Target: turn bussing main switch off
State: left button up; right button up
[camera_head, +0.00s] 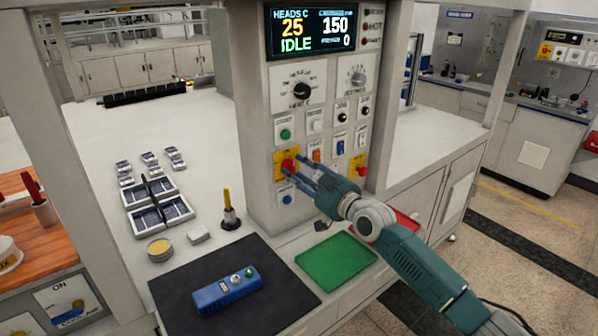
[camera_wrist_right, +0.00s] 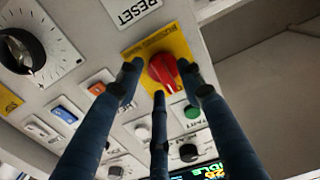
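The bussing main switch is a red rotary knob (camera_head: 288,165) on a yellow plate, low on the left of the grey control panel. The right wrist view shows this red knob (camera_wrist_right: 163,72) close up, its plate's label only partly readable. My right gripper (camera_head: 297,173) reaches it from the right. In the wrist view its dark blue fingers (camera_wrist_right: 160,78) are spread, with fingertips on both sides of the knob and one below it in the picture. I cannot tell whether they touch it. Its on or off position is not clear. My left gripper is not in view.
Around it are a green button (camera_head: 285,134), an orange rocker (camera_head: 316,156) and a blue button (camera_head: 287,198). Another red control (camera_head: 358,165) is farther right. The display (camera_head: 313,31) reads IDLE. A blue box (camera_head: 227,291) lies on a black mat (camera_head: 270,267) beside a green mat (camera_head: 335,260).

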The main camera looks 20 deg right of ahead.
grip_shut()
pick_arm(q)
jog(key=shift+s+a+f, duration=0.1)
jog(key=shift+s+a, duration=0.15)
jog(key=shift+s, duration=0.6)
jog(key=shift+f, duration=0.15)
pick_arm(e)
jog(key=n+b, duration=0.1)
jog(key=n, duration=0.6)
jog(key=n+b, duration=0.1)
jog(key=n, duration=0.7)
jog(key=shift+a+r+n, duration=0.2)
jog(key=shift+n, duration=0.1)
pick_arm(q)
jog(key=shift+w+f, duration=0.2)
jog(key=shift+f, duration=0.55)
pick_arm(e)
jog(key=shift+s+n, duration=0.1)
jog(key=shift+n, duration=1)
jog(key=shift+f, duration=0.1)
